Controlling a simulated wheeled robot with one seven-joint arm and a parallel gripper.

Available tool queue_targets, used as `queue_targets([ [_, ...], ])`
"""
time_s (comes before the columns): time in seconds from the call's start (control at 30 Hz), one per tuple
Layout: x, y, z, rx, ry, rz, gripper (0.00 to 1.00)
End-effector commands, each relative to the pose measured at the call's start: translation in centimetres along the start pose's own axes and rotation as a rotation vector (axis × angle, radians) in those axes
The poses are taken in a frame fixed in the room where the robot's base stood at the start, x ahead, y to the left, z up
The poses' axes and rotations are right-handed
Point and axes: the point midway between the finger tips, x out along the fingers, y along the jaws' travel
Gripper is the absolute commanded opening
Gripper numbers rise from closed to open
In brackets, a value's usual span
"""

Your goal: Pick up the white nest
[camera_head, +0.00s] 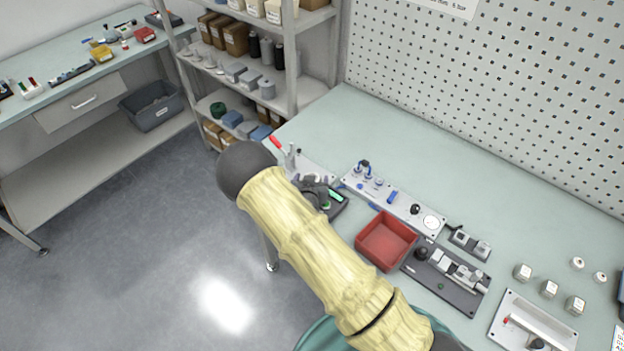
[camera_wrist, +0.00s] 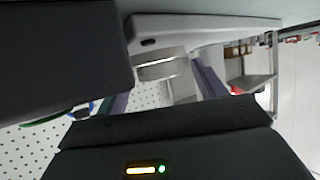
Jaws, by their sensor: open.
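A white round piece that looks like the white nest (camera_wrist: 160,66) shows in the wrist view, beside a pale plate (camera_wrist: 215,30) across the top of that picture. My gripper (camera_wrist: 163,84) is open, with one grey finger on each side of the white piece. I cannot tell whether the fingers touch it. In the head view my gripper (camera_head: 314,184) is low at the left end of the bench, by a toggle clamp with a red handle (camera_head: 277,143). The nest cannot be made out there, at or behind my gripper.
On the bench (camera_head: 440,150) a red bin (camera_head: 386,240), a pale fixture plate (camera_head: 400,207) and a dark fixture board (camera_head: 460,295) stand right of my gripper. Several small white-topped parts (camera_head: 549,289) are farther right. A shelf rack (camera_head: 291,60) stands behind. The back of the bench is clear.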

Motion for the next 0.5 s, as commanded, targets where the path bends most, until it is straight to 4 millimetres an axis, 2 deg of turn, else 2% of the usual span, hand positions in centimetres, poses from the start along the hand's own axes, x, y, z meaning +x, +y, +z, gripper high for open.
queue_targets([
  [0.43,-0.03,0.0,0.03,0.001,0.0,0.0,0.7],
  [0.47,-0.03,0.01,0.03,0.001,0.0,0.0,0.68],
  [0.5,-0.03,0.01,0.02,0.001,0.0,0.001,0.6],
])
